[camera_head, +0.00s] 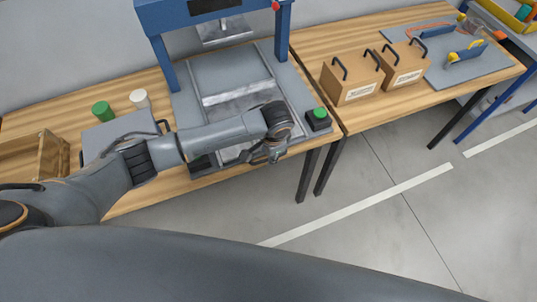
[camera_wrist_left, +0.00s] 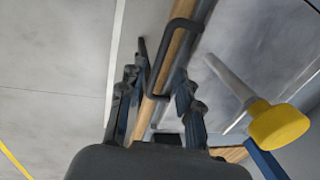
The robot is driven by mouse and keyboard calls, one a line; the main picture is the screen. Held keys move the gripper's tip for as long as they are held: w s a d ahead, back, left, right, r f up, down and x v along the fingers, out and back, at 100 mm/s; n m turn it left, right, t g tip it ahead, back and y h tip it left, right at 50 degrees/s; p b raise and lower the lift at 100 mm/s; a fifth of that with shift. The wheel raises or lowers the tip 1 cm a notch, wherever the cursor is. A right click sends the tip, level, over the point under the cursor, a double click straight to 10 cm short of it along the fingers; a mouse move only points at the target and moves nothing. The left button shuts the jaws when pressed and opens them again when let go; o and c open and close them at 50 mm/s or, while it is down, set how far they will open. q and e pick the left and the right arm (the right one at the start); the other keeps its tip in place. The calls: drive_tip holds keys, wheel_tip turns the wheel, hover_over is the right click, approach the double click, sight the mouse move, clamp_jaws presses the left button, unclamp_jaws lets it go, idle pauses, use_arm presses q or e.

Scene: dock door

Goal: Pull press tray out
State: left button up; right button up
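The press tray (camera_head: 238,102) is a grey metal plate on the base of the blue-framed press (camera_head: 160,50). My left arm crosses its front part and hides some of it. My left gripper (camera_head: 262,154) is low at the front edge of the press. In the left wrist view, a black bar handle (camera_wrist_left: 182,22) runs down between the two fingers of my left gripper (camera_wrist_left: 160,95). The fingers stand apart on either side of it, and I see no clear contact. My right gripper is not in view.
A green button box (camera_head: 319,118) stands right of the press. Two brown boxes with black handles (camera_head: 352,80) are on the right table. Green (camera_head: 102,111) and white cylinders and a wooden crate (camera_head: 35,158) are at left. The floor in front is clear.

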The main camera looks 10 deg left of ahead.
use_arm(q)
wheel_tip(320, 180, up, 9)
drive_tip(key=s+d, duration=0.1)
drive_tip(key=shift+s, duration=0.2)
idle(0.4)
